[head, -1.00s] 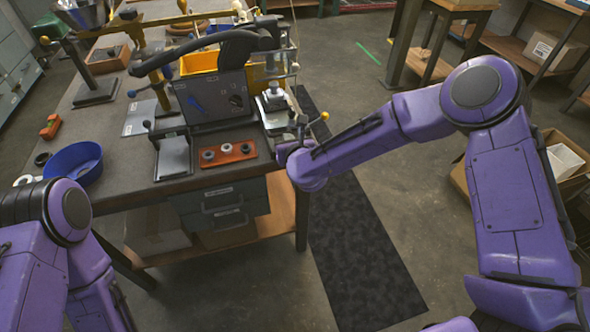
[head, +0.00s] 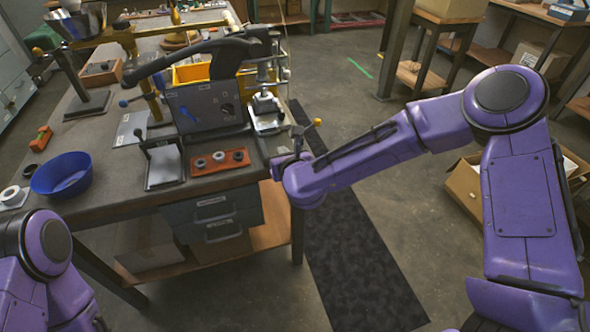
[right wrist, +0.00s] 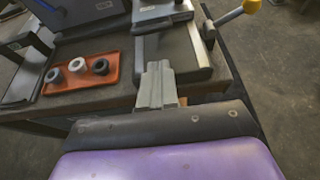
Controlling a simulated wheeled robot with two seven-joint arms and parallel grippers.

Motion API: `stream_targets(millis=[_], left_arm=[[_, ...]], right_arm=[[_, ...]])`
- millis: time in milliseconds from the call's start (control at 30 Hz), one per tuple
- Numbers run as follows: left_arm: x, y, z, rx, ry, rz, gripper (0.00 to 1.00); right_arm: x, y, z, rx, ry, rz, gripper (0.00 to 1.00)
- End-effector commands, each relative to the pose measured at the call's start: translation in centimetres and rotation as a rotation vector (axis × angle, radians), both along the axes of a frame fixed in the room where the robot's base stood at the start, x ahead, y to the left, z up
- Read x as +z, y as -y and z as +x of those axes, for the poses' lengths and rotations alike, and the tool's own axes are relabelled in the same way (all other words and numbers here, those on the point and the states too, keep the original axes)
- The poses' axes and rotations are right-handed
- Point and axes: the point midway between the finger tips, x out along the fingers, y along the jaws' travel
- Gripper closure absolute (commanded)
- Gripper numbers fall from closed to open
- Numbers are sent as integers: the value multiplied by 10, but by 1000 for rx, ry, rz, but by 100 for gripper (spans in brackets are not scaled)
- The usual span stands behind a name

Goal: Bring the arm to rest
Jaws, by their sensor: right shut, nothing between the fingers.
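My right arm reaches in from the right in the head view, and its gripper (head: 287,160) is at the right front corner of the workbench (head: 110,215). In the right wrist view the gripper's fingers (right wrist: 158,84) are together with nothing between them, over the bench's edge. An orange tray (head: 219,161) with several small round parts is left of the gripper; it also shows in the right wrist view (right wrist: 82,71). My left arm shows at the lower left of the head view; its gripper is out of the picture.
A yellow-knobbed lever (head: 317,122) is close to the right gripper, also in the right wrist view (right wrist: 250,6). A blue bowl (head: 62,174) and a dark panel (head: 207,105) stand on the bench. A cardboard box (head: 462,190) is on the floor at right. A dark mat (head: 350,265) lies clear.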

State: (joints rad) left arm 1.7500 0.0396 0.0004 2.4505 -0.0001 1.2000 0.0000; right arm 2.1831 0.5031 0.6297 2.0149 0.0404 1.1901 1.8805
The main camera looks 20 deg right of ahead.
Motion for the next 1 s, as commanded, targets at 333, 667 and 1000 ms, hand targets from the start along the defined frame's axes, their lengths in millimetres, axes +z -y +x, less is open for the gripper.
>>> stream_targets(millis=[333, 667, 1000], left_arm=[[-12, 0, 0, 1, 1, 0, 37], [-12, 0, 0, 0, 0, 0, 37], [-12, 0, 0, 1, 0, 0, 37]], right_arm=[[22, 2, -59, -7, -1, 1, 100], [23, -1, -62, 93, -8, -216, 100], [-171, 45, -186, 1044, -390, -1585, 100]])
